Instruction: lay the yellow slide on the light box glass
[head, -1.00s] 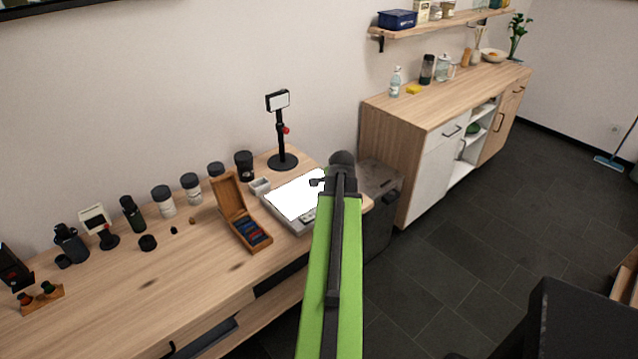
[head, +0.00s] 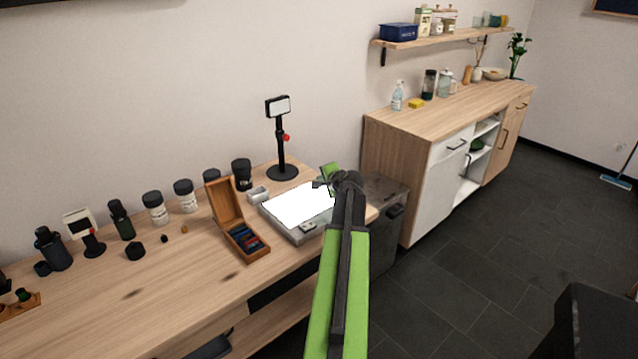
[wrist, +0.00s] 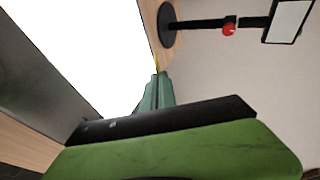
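The light box (head: 285,226) stands at the right end of the wooden table, and its glass (head: 298,206) glows white. The glass also fills the upper left of the wrist view (wrist: 75,50). My gripper (head: 321,184) is over the right part of the light box in the head view. In the wrist view its two greenish fingers (wrist: 159,80) are close together beside the edge of the glass. A thin yellow sliver, the yellow slide (wrist: 155,63), shows at the fingertips, mostly hidden. I cannot tell its height over the glass.
A black stand with a small screen (head: 282,140) rises behind the light box. An open wooden slide box (head: 226,205) and a small white tray (head: 258,194) are to its left. Bottles and jars (head: 155,208) line the back. A sideboard (head: 400,150) stands to the right.

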